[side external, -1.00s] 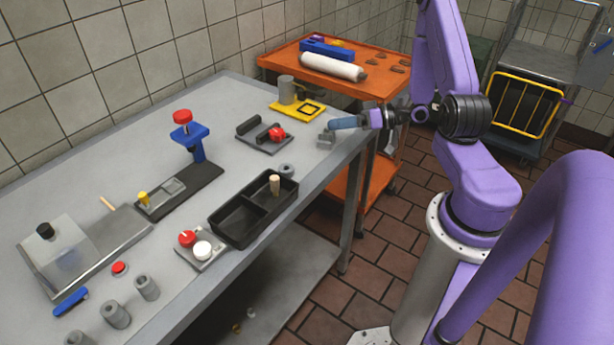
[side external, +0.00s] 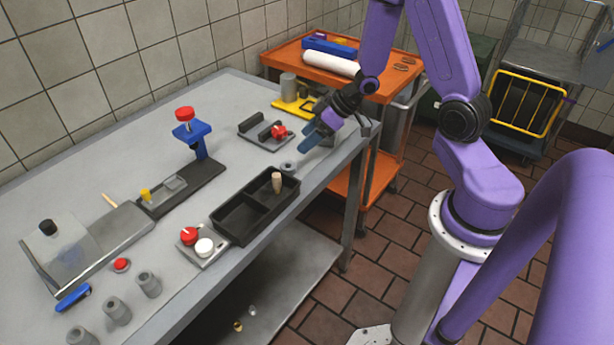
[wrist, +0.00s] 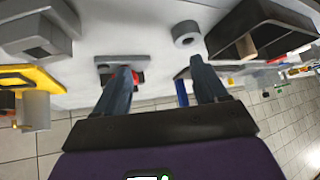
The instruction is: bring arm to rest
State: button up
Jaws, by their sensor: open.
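My gripper (side external: 312,138) is open and empty above the far right part of the grey table (side external: 100,150), close to its right edge. In the wrist view its two fingers (wrist: 162,85) stand apart with nothing between them. A small grey ring (side external: 288,167) lies on the table just below and left of the fingers, and it also shows in the wrist view (wrist: 187,33). A grey fixture with a red knob (side external: 278,131) stands left of my gripper. The task names no other object.
A black two-part tray (side external: 228,222) with a tan peg (side external: 277,182) is nearer the camera. A yellow fixture (side external: 296,108) stands behind my gripper. A blue clamp (side external: 190,135) rises at mid-table. An orange cart (side external: 372,185) stands beyond the table. The air above the tray is clear.

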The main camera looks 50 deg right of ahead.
jog(key=s+a+r+n+g+h, duration=0.1)
jog(key=s+a+r+n+h, duration=0.1)
jog(key=s+a+r+h, duration=0.3)
jog(key=s+a+r+n+g, duration=0.1)
jog(key=s+a+r, duration=0.1)
jog(key=s, duration=0.5)
jog(key=s+a+r+n+g, duration=0.2)
jog(key=s+r, duration=0.1)
jog(key=s, duration=0.3)
jog(key=s+a+r+n+g, duration=0.2)
jog(key=s+a, duration=0.1)
jog(key=s, duration=0.4)
jog(key=shift+s+r+y, duration=0.3)
jog(key=shift+r+y, duration=0.05)
jog(key=shift+y, duration=0.05)
